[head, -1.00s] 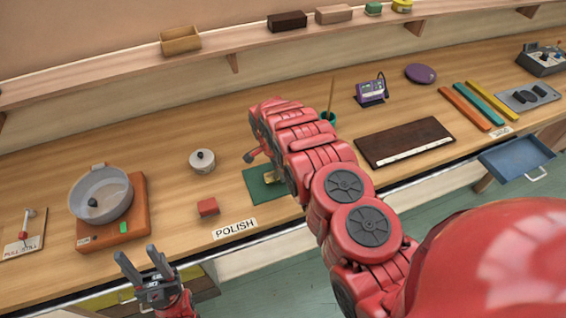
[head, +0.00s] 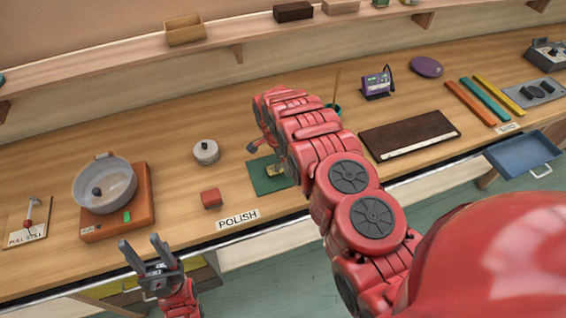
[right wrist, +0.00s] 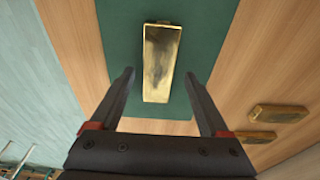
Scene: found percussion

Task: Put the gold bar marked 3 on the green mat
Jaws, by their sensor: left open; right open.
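The green mat (head: 264,186) lies on the workbench behind the POLISH label, partly hidden by my right arm in the head view. In the right wrist view the mat (right wrist: 120,40) has one gold bar (right wrist: 162,62) lying on it. Two more gold bars (right wrist: 280,114) (right wrist: 254,137) lie on bare wood to the right. I cannot read a number on any bar. My right gripper (right wrist: 159,77) is open, with the mat's bar showing between and beyond its fingertips; nothing is held. My left gripper (head: 139,241) is open and empty, in front of the bench edge.
A red block (head: 211,198), a lidded white pot (head: 206,152) and a pan on an orange base (head: 143,214) stand left of the mat. A dark brown board (head: 410,133) lies to the right. A shelf (head: 130,68) runs along the back wall.

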